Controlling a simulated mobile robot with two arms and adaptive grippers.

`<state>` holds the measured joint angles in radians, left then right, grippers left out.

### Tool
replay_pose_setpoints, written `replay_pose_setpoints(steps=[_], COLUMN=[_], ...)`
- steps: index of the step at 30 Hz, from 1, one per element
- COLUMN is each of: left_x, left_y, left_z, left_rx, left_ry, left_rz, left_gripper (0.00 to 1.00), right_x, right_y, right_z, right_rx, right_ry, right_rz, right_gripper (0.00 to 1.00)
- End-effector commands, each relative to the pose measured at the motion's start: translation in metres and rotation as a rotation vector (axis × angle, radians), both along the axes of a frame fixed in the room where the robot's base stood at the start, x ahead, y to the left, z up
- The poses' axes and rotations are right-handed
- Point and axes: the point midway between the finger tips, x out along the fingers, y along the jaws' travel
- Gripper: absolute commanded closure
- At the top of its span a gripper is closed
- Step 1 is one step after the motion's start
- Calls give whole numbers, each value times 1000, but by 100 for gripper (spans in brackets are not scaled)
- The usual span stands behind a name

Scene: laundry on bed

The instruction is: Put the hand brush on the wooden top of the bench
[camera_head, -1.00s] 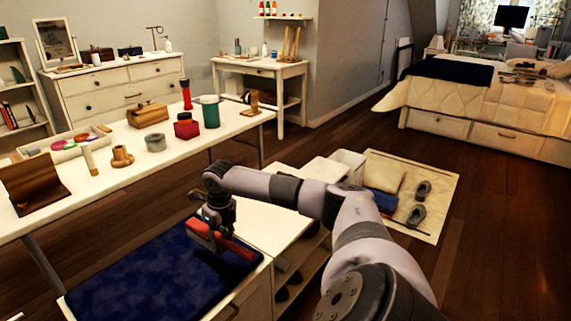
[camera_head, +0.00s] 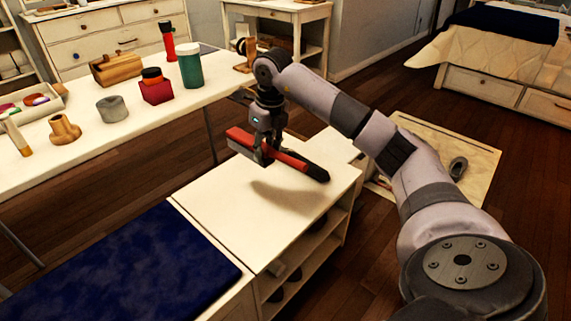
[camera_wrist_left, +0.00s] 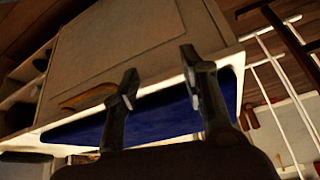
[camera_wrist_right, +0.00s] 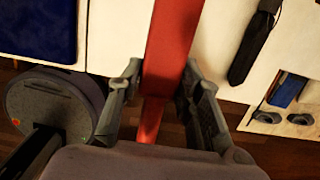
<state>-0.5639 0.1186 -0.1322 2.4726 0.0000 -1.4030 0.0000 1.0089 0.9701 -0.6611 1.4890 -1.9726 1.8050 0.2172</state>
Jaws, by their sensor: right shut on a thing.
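The hand brush (camera_head: 290,158) is red, with a long bar shape. My right gripper (camera_head: 265,152) is shut on it and holds it roughly level above the bench's pale wooden top (camera_head: 235,220), with a shadow below. The red brush (camera_wrist_right: 172,45) also shows between the fingers in the right wrist view. A dark strip lies along its far end in the head view; I cannot tell whether it belongs to the brush. My left gripper (camera_wrist_left: 162,78) is open and empty in the left wrist view, near the bench's blue cushion (camera_wrist_left: 160,118). It is outside the head view.
The blue cushion (camera_head: 125,265) covers the bench's near left part. Open shelves (camera_head: 305,270) are under the wooden top. A long white table (camera_head: 125,125) with jars and boxes stands behind. A dark elongated object (camera_wrist_right: 252,48) shows in the right wrist view.

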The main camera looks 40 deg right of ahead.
Motion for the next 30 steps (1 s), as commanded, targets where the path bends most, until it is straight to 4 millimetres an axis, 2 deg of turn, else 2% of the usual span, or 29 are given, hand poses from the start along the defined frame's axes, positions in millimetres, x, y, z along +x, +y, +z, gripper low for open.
replay_pose_setpoints(steps=[4, 8, 12, 18, 24, 30], left_x=[24, 53, 81, 110, 124, 127], left_y=[-8, -18, -29, -42, -51, -54], left_z=[7, 23, 46, 84, 121, 137], left_rx=[-24, -59, -98, -154, -201, -221], left_ry=[-116, -274, -447, -690, -887, -966], left_rz=[-10, -23, -35, -53, -64, -69], left_gripper=[60, 60, 60, 60, 60, 60], right_x=[0, -1, -1, -1, 0, 0], right_y=[1, 1, 1, 1, 1, 1], right_z=[-24, -52, -81, -121, -152, -162], right_rx=[0, 0, 1, 1, 1, 1], right_ry=[3, 5, 4, 3, 1, 0], right_rz=[3, 2, 1, 0, 1, 1], right_gripper=[93, 93, 93, 93, 93, 93])
